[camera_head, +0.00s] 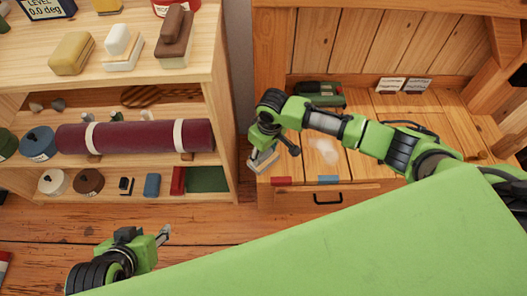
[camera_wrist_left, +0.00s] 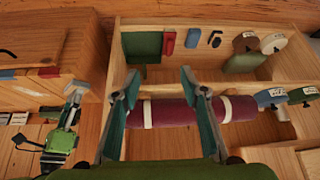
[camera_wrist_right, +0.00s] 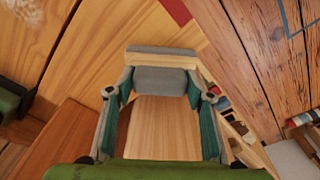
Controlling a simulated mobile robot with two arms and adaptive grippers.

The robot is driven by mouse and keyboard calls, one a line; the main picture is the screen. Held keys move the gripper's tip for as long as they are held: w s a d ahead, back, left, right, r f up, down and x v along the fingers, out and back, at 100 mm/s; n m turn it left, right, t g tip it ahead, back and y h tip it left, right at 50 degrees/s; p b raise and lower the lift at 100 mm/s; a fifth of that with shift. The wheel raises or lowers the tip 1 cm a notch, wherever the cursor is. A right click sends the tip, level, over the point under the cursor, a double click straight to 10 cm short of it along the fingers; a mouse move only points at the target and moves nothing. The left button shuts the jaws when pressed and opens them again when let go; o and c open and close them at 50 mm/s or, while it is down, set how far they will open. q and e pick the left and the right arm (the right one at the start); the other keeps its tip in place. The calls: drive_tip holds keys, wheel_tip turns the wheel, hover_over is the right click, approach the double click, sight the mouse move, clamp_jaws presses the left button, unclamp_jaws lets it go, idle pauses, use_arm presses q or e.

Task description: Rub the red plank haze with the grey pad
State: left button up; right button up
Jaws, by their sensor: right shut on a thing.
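My right gripper (camera_head: 262,152) is shut on the grey pad (camera_wrist_right: 163,78), a grey layer on a pale wood block. The pad (camera_head: 264,160) is held at the left end of the bench, left of the red marker (camera_head: 281,181). A pale whitish haze patch (camera_head: 325,150) lies on the planks behind the blue marker (camera_head: 328,180); part of it shows in the right wrist view (camera_wrist_right: 25,10). I see no haze behind the red marker, where the gripper partly covers the boards. My left gripper (camera_head: 164,235) is open and empty, low in front of the shelf.
The shelf (camera_head: 222,100) at left carries yellow, white and brown blocks on top and a maroon roll (camera_head: 135,137) below. Dark green tools (camera_head: 318,92) and white cards (camera_head: 403,84) lie at the bench's back. My green body panel covers the lower right.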

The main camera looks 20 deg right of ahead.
drive_tip(key=shift+r, duration=0.2)
drive_tip(key=shift+r+p, duration=0.5)
drive_tip(key=shift+r, duration=0.25)
use_arm(q)
drive_tip(key=shift+s+a+g+p, duration=0.95)
drive_tip(key=shift+s+g, duration=0.35)
drive_tip(key=shift+s, duration=1.6)
use_arm(e)
drive_tip(key=shift+r, duration=0.7)
drive_tip(key=shift+r+p, duration=0.7)
drive_tip(key=shift+p, duration=0.15)
drive_tip(key=shift+r+p, duration=0.5)
drive_tip(key=shift+p, duration=0.1)
drive_tip(key=shift+r+p, duration=0.6)
drive_tip(key=shift+p, duration=0.2)
use_arm(q)
wheel_tip(320, 180, down, 21)
drive_tip(key=s+a+g+p, duration=0.1)
drive_tip(key=s, duration=0.1)
drive_tip(key=shift+s+r+y, duration=0.15)
drive_tip(key=shift+s+y, duration=0.15)
drive_tip(key=shift+s, duration=0.1)
use_arm(e)
drive_tip(key=shift+r, duration=0.55)
use_arm(q)
drive_tip(key=shift+a, duration=0.1)
